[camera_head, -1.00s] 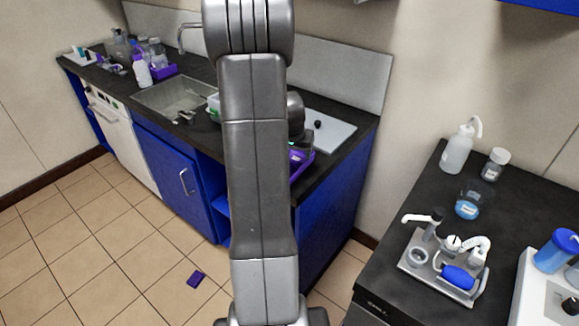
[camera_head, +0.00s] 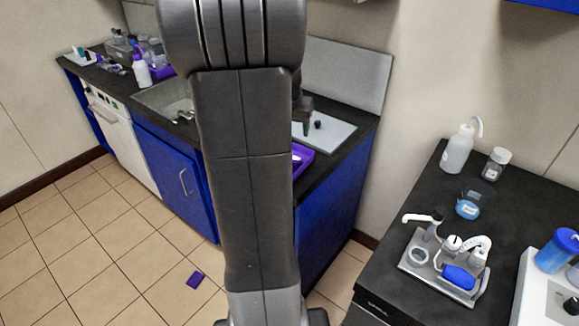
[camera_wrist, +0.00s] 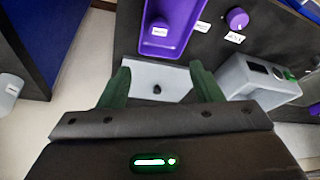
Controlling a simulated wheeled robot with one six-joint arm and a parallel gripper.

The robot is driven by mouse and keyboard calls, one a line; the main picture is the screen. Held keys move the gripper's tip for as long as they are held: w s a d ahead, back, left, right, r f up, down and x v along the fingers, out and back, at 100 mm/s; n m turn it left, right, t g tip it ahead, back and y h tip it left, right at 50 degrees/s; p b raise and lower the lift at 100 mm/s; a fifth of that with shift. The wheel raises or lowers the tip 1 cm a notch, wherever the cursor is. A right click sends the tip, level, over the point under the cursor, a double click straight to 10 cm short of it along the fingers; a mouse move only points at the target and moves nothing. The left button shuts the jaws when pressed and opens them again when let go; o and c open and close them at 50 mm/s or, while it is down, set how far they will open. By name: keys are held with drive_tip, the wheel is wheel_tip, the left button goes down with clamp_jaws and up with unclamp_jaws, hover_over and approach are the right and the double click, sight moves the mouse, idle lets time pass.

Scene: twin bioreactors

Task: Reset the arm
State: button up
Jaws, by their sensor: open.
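My gripper (camera_wrist: 161,82) shows in the wrist view with its two green fingers spread wide apart and nothing between them. Beyond the fingers, at a distance, are a white plate with a black knob (camera_wrist: 140,75) and a purple tray (camera_wrist: 152,42) on the dark counter. In the head view my grey arm stands upright in the middle and hides part of the sink counter.
The sink counter (camera_head: 335,150) runs along the back wall, with bottles at its far left. A second black bench (camera_head: 400,250) at right holds a white wash bottle (camera_head: 457,150) and a pipette stand (camera_head: 420,262). A purple piece (camera_head: 195,279) lies on the tiled floor.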

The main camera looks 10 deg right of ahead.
drive_tip(key=shift+s+r, duration=0.1)
drive_tip(key=shift+r, duration=0.15)
drive_tip(key=shift+f, duration=0.1)
drive_tip(key=x, duration=1.4)
drive_tip(key=shift+r+p, duration=0.85)
drive_tip(key=shift+r, duration=0.15)
drive_tip(key=shift+a+r+p, duration=0.1)
drive_tip(key=shift+r+p, duration=0.3)
drive_tip(key=shift+r, duration=0.35)
